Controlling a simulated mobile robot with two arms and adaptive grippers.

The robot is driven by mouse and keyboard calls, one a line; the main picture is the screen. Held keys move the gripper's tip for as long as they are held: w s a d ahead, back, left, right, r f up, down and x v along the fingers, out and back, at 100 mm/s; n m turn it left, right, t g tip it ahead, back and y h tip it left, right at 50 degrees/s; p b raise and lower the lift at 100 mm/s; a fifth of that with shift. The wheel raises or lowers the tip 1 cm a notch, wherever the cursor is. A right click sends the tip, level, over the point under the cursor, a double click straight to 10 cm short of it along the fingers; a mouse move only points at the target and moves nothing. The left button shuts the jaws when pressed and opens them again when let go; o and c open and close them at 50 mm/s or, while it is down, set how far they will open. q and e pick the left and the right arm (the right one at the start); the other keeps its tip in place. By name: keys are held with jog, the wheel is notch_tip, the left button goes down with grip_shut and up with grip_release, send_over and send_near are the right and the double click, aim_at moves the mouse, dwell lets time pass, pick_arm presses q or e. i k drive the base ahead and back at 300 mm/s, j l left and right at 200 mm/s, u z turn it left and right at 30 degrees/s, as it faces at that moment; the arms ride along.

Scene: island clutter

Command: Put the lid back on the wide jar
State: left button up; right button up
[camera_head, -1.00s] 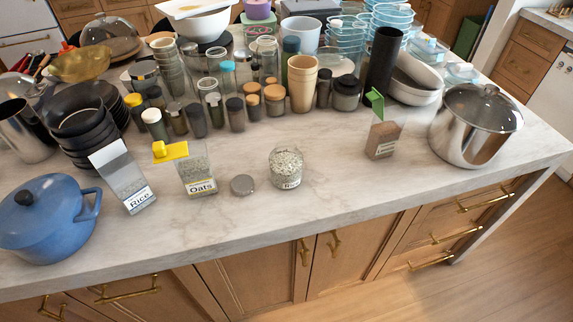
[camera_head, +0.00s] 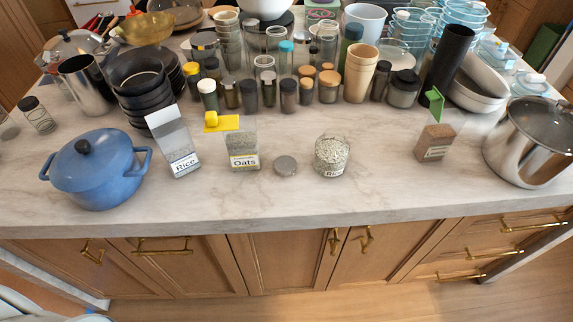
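A wide, round glass jar (camera_head: 332,156) with pale grains and a label that seems to read "Rice" stands near the front of the marble counter. No lid shows on it. A small round grey lid (camera_head: 286,165) lies flat on the counter just left of the jar, apart from it. Neither of my grippers is in view.
An oats container (camera_head: 243,150) with a yellow lid and a rice container (camera_head: 175,145) stand left of the lid. A blue pot (camera_head: 97,170) is farther left. A green-lidded container (camera_head: 436,138) and a steel pot (camera_head: 532,145) stand right. The counter front is clear.

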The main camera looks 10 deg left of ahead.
aim_at(332, 149)
jog(key=i+l+u, duration=0.1)
jog(key=l+u, duration=0.3)
jog(key=l, duration=0.4)
jog(key=l+u, duration=0.35)
jog(key=l, duration=0.45)
jog(key=l+u, duration=0.4)
jog(key=l, duration=0.45)
jog(key=k, duration=0.05)
